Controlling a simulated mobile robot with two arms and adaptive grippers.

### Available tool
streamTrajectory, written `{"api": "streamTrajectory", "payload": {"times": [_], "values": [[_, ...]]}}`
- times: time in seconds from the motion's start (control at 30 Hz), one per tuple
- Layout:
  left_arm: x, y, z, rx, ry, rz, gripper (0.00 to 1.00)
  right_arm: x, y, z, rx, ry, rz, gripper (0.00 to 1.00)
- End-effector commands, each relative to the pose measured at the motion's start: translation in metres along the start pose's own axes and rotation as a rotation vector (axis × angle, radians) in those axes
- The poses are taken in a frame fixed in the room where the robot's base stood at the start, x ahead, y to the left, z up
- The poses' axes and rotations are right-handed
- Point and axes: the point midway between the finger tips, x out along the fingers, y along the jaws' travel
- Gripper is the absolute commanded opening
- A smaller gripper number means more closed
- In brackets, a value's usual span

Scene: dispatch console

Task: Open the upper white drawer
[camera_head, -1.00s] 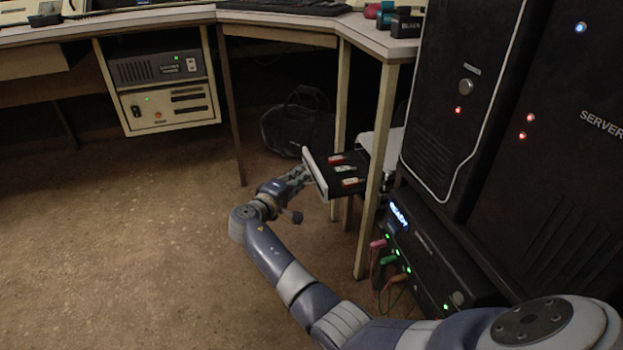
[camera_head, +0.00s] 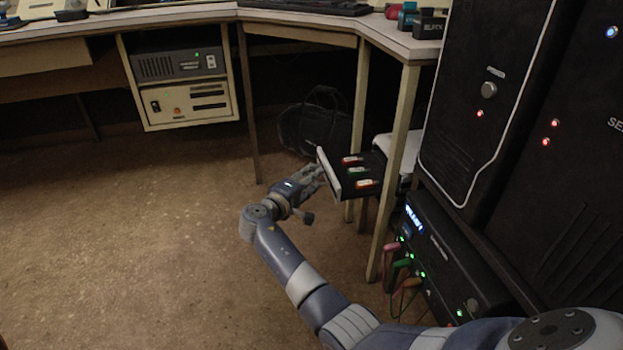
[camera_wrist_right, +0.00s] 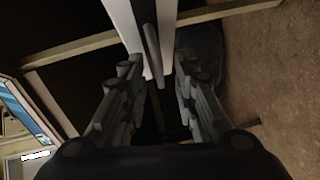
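The upper white drawer (camera_head: 329,173) is pulled well out, left of the cream desk leg. Its pale front faces left, and red, green and orange items lie in its dark tray. My right gripper (camera_head: 319,174) is at the front's outer face. In the right wrist view my right gripper (camera_wrist_right: 157,78) has its fingers apart, on either side of a dark bar handle (camera_wrist_right: 151,48) on the white front (camera_wrist_right: 127,22). I see gaps between handle and fingers. My left gripper is not in view.
The desk leg (camera_head: 396,165) stands right of the drawer. A black server tower (camera_head: 475,110) and a lit unit with cables (camera_head: 440,265) stand farther right. A dark bag (camera_head: 305,125) lies behind. The floor (camera_head: 130,240) at left is clear.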

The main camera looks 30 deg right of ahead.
Motion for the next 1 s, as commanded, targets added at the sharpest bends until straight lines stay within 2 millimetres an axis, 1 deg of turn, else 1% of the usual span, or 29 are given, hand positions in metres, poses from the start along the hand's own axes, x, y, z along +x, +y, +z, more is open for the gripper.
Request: {"api": "streamTrajectory", "payload": {"times": [0.17,0.4,0.53,0.6,0.7,1.0], "values": [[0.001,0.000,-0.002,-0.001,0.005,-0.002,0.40,-0.030,-0.002,-0.001,0.000,0.004,-0.003,0.27],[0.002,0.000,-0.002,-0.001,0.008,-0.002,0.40,-0.082,-0.002,0.000,0.000,0.002,-0.004,0.27],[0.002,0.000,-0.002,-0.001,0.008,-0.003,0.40,-0.101,-0.001,0.000,-0.001,0.001,-0.003,0.27],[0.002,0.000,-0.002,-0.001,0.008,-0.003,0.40,-0.109,-0.002,0.000,-0.001,0.002,-0.004,0.27],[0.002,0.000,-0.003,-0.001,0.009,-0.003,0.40,-0.114,-0.001,0.000,-0.001,0.000,-0.002,0.27],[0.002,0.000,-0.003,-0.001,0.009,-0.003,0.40,-0.116,-0.001,0.000,-0.001,0.000,-0.001,0.27]]}}
